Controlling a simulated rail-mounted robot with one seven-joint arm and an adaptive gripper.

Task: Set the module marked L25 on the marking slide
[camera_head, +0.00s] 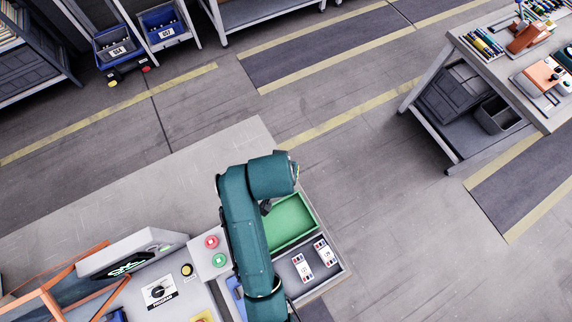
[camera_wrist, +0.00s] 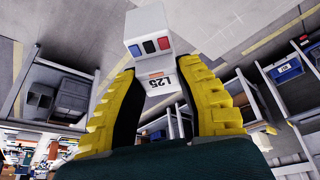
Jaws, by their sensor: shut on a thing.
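My gripper (camera_wrist: 158,72) shows in the wrist view with its two yellow ribbed fingers shut on the white module marked L25 (camera_wrist: 148,26). In the head view my teal arm hides the gripper and the held module. I cannot make out the marking slide for certain. A machine with a lit display (camera_head: 128,264) and an orange frame stands at the lower left.
A tray beside my arm has a green compartment (camera_head: 290,222) and a grey one with two white modules (camera_head: 303,268), (camera_head: 322,252). A control box with a red button (camera_head: 211,242) stands left of the arm. A workbench (camera_head: 500,75) is at the upper right. The floor between is clear.

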